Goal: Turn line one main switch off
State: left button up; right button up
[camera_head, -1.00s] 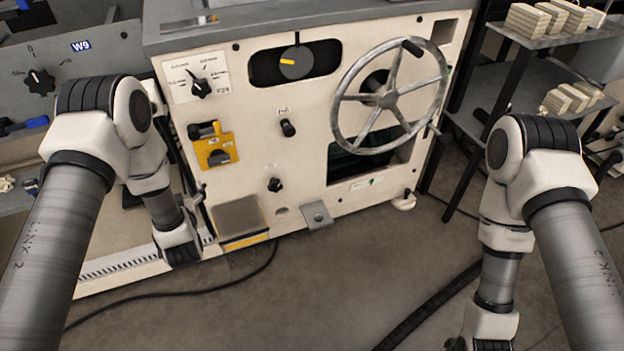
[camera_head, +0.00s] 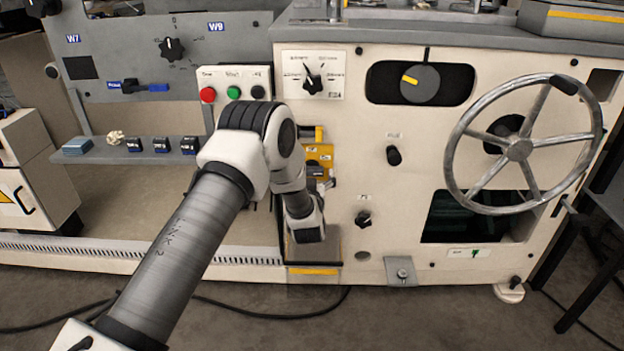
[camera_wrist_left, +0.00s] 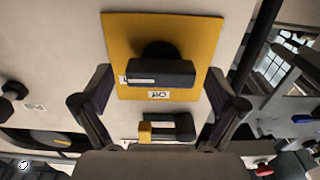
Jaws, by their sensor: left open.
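The main switch is a black handle (camera_wrist_left: 160,72) on a yellow plate (camera_wrist_left: 185,35), large in the left wrist view. The handle lies crosswise in that picture, and a small white label beside it appears to read "Off", upside down. In the head view the yellow plate (camera_head: 319,151) shows on the cream machine front, partly hidden by my left arm. My left gripper (camera_wrist_left: 160,80) is open, one finger on each side of the handle, with gaps visible between. Contact cannot be seen. In the head view its fingers are mostly hidden. My right gripper is not in view.
A black piece with a yellow end (camera_wrist_left: 180,128) sits beside the plate, close to the gripper's palm. A selector dial (camera_head: 312,85), red, green and black buttons (camera_head: 233,93), and a large handwheel (camera_head: 519,148) are on the panels nearby. A shelf (camera_head: 90,152) holds small items at left.

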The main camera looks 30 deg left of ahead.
pick_arm(q)
jog(key=c, duration=1.1)
jog(key=shift+c, duration=0.2)
jog(key=shift+n, duration=0.5)
jog(key=n, duration=0.3)
jog(key=shift+n, duration=0.4)
jog(key=n, duration=0.4)
jog(key=shift+n+b, duration=0.3)
jog(key=shift+b, duration=0.05)
jog(key=n+b, duration=0.1)
jog(key=n, duration=0.3)
jog(key=shift+f, duration=0.1)
jog(key=n+b, duration=0.1)
jog(key=n, duration=0.3)
jog(key=shift+n+b, duration=0.3)
jog(key=shift+b, duration=0.1)
